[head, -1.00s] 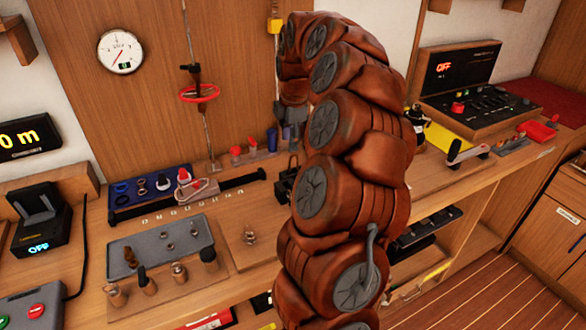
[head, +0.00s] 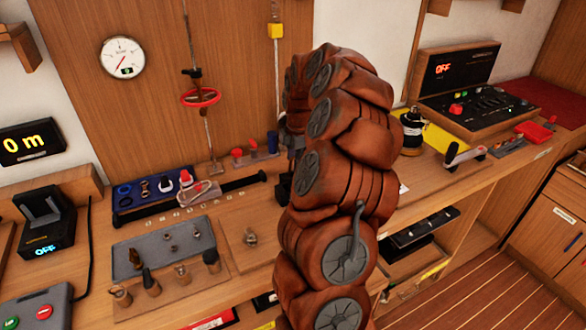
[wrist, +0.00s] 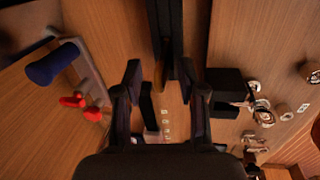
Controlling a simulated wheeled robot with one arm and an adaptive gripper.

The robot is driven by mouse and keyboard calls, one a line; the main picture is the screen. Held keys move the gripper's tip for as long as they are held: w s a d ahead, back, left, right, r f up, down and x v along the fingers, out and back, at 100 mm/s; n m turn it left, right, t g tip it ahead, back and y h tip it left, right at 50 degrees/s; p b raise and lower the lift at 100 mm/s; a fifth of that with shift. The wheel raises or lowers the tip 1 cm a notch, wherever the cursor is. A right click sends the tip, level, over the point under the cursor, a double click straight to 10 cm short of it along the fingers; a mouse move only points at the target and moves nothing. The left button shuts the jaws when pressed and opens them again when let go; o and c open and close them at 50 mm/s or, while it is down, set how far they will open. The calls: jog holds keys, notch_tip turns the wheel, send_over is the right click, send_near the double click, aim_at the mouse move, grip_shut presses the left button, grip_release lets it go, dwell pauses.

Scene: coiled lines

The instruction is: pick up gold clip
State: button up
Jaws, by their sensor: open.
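I cannot make out a gold clip for certain in either view. Small metallic pieces lie on the grey tray (head: 150,243), and another small metallic piece (head: 250,237) sits on the wooden board to its right, all too small to identify. My gripper (wrist: 160,85) is open in the wrist view, with its dark fingers apart. A small tan piece shows between the fingertips, but I cannot tell what it is. In the head view my gripper is mostly hidden behind my red-brown arm, near the back of the bench.
A long black bar (wrist: 168,25) runs beyond my fingers, with a black block (wrist: 228,88) to their right. A blue cylinder (wrist: 52,66) and red pieces (wrist: 80,104) stand to the left.

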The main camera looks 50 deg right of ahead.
grip_shut()
jog(key=shift+r, duration=0.15)
dwell(0.5)
